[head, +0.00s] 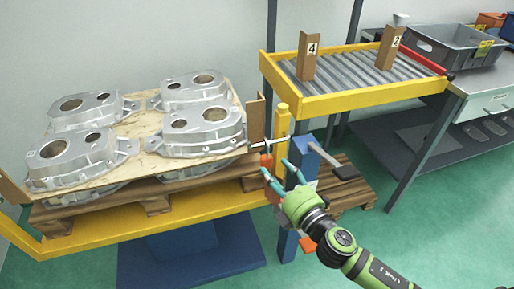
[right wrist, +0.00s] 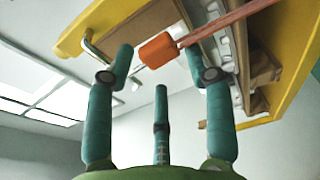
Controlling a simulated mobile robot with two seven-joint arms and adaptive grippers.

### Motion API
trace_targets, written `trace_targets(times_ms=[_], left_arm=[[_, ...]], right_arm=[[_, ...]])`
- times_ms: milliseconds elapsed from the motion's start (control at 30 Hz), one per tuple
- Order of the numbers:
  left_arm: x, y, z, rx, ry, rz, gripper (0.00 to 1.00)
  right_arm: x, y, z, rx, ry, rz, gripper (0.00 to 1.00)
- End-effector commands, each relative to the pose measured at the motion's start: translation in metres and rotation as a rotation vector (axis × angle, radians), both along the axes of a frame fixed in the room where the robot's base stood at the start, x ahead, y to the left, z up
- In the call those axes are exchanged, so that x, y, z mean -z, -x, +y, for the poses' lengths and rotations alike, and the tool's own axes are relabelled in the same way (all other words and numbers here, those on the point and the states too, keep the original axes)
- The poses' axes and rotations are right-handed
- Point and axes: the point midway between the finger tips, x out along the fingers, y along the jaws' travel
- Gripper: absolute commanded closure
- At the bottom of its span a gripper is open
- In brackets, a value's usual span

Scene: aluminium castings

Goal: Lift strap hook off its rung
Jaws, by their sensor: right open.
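In the right wrist view an orange piece (right wrist: 158,50) sits at the end of a reddish-brown strap (right wrist: 232,22), which runs up to the right. A bent metal bar (right wrist: 96,46) shows beside it under the yellow frame. I cannot tell which part is the hook or how it sits on a rung. In the head view an orange piece (head: 266,160) shows at the corner of the yellow platform. My right gripper (head: 277,169) is open just in front of it. In the right wrist view its fingers (right wrist: 158,62) stand apart around the orange piece, with no clear contact. My left gripper is out of view.
Several aluminium castings (head: 190,134) lie on a wooden board at left. A blue post (head: 287,243) stands beside my right gripper. A yellow roller conveyor (head: 350,101) is behind, with a grey crate (head: 450,52) at the right. Green floor is free at front right.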

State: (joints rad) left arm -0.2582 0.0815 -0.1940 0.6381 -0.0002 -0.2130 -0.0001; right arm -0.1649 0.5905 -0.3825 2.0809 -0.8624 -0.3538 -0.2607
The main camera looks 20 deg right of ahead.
Motion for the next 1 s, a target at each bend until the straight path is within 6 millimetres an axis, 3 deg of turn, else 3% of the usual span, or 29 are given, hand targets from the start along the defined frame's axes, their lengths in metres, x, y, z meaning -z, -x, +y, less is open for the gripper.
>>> trace_targets(times_ms=[200, 300, 400, 533, 700, 800, 833, 900, 967, 1000], left_arm=[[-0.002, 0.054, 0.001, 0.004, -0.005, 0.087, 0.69], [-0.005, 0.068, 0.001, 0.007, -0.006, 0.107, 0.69], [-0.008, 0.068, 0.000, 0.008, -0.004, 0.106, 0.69], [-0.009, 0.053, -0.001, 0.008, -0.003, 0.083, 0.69], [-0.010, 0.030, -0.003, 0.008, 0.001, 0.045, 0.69], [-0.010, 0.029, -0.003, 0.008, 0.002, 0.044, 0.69], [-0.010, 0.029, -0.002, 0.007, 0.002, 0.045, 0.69], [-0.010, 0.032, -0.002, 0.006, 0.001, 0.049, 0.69], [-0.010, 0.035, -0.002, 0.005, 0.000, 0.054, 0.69], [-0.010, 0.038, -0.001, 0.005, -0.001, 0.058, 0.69]], right_arm=[[-0.002, -0.020, 0.005, 0.001, -0.002, -0.001, 0.46], [-0.003, -0.033, 0.008, 0.002, -0.002, -0.001, 0.46], [-0.003, -0.048, 0.012, 0.002, -0.002, -0.001, 0.46], [-0.001, -0.062, 0.015, 0.001, -0.004, 0.000, 0.46], [0.000, -0.065, 0.016, 0.001, -0.005, 0.001, 0.46], [0.000, -0.065, 0.016, 0.001, -0.005, 0.001, 0.46], [0.000, -0.065, 0.016, 0.001, -0.005, 0.001, 0.50], [0.000, -0.065, 0.016, 0.001, -0.005, 0.001, 0.78], [0.000, -0.065, 0.016, 0.002, -0.005, 0.001, 1.00], [0.000, -0.065, 0.016, 0.002, -0.005, 0.001, 1.00]])
